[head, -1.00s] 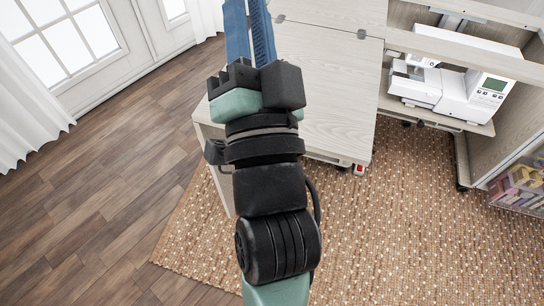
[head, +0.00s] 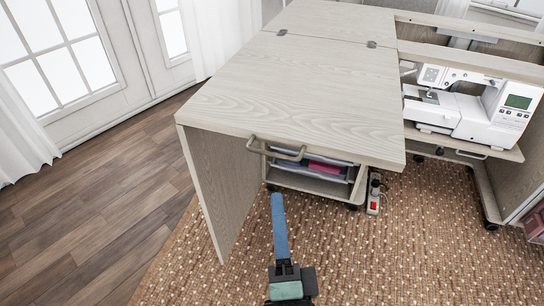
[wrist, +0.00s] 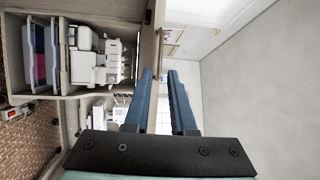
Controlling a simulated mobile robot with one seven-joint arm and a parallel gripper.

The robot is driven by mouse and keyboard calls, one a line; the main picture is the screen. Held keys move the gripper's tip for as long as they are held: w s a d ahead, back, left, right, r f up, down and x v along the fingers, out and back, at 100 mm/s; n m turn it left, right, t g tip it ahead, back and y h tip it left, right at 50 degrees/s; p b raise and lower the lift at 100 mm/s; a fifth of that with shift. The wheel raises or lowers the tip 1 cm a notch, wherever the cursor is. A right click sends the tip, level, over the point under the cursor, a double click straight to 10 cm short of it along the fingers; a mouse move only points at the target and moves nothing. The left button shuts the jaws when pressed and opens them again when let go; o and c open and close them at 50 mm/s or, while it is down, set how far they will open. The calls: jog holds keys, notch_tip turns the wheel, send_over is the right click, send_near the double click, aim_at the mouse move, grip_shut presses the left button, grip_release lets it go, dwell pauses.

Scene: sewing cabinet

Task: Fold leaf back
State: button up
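The leaf (head: 300,95) is a pale wood-grain panel lying flat, extending toward me from the cabinet. Two small metal hinges, one at the left (head: 281,32) and one at the right (head: 371,44), sit along its far seam. A bar handle (head: 275,150) is on its front edge. My gripper (head: 278,200) is in front of and below that edge in the picture, apart from the handle; its blue fingers overlap there. In the wrist view my gripper (wrist: 160,76) shows two separated fingers with nothing between them. A pale wood edge (wrist: 151,50) lies just beyond the tips.
A support panel (head: 215,180) stands under the leaf's left side. A shelf with bins (head: 310,172) is beneath. A sewing machine (head: 470,105) sits on a platform at right. A power strip (head: 374,195) is on the woven rug (head: 400,265). Wood floor (head: 110,210) is clear at left.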

aim_at(272, 154)
jog(key=x, duration=1.1)
jog(key=shift+w, duration=0.3)
grip_shut()
dwell(1.0)
